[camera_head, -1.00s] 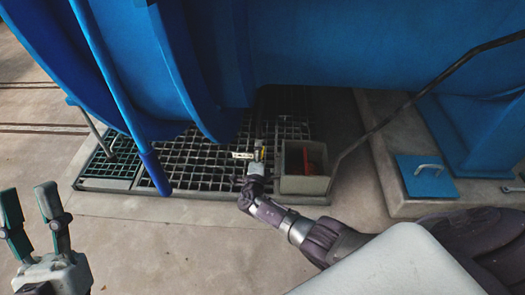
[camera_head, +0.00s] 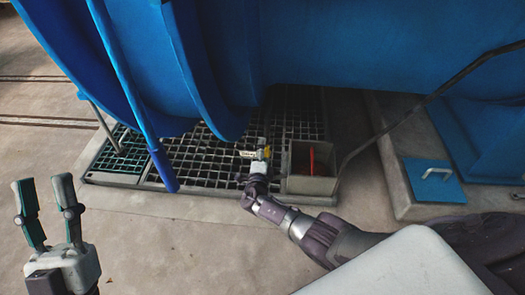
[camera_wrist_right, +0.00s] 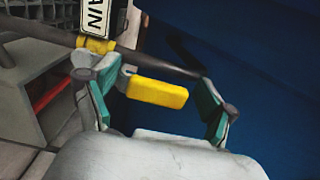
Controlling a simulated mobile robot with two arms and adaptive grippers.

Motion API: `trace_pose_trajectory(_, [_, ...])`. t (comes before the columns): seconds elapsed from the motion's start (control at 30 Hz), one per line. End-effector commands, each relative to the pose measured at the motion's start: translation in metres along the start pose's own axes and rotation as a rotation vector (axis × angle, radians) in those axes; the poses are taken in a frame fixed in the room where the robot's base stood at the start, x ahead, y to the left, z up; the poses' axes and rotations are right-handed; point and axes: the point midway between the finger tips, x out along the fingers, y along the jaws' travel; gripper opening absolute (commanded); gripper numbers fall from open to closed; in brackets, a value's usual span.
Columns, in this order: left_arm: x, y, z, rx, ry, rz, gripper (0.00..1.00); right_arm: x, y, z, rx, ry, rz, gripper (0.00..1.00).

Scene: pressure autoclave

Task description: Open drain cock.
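The drain cock has a yellow handle (camera_wrist_right: 157,92) on a dark pipe, with a black-and-white label (camera_wrist_right: 97,16) ending in "AIN" above it in the right wrist view. In the head view the yellow part (camera_head: 266,152) and label (camera_head: 247,154) are small, above the floor grating. My right gripper (camera_wrist_right: 157,84) is open, with the handle between its two green-padded fingers; a gap shows on the right, and contact on the left is unclear. In the head view the right gripper (camera_head: 258,172) is seen from behind. My left gripper (camera_head: 43,184) is open and empty at lower left.
A grey open box (camera_head: 313,182) with a red item inside stands right of the cock. The blue vessel (camera_head: 400,50) overhangs the floor grating (camera_head: 200,160). A blue bar (camera_head: 130,95) slants down at left. Floor in front is clear.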

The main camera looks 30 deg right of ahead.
Motion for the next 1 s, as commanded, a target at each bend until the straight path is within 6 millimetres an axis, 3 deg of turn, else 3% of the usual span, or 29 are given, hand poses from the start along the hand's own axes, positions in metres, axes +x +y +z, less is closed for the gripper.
trace_pose_trajectory(0.3, [-0.001,0.000,0.001,0.000,-0.002,0.000,0.40,-0.001,0.000,0.000,0.004,0.001,0.000,0.88])
trace_pose_trajectory(0.47, [-0.001,0.000,0.000,0.000,-0.001,0.000,0.40,-0.012,0.001,0.000,0.005,0.000,0.000,0.88])
trace_pose_trajectory(1.0, [0.000,0.000,0.000,0.000,0.000,0.000,0.40,-0.108,0.001,0.000,0.003,0.000,0.002,0.88])
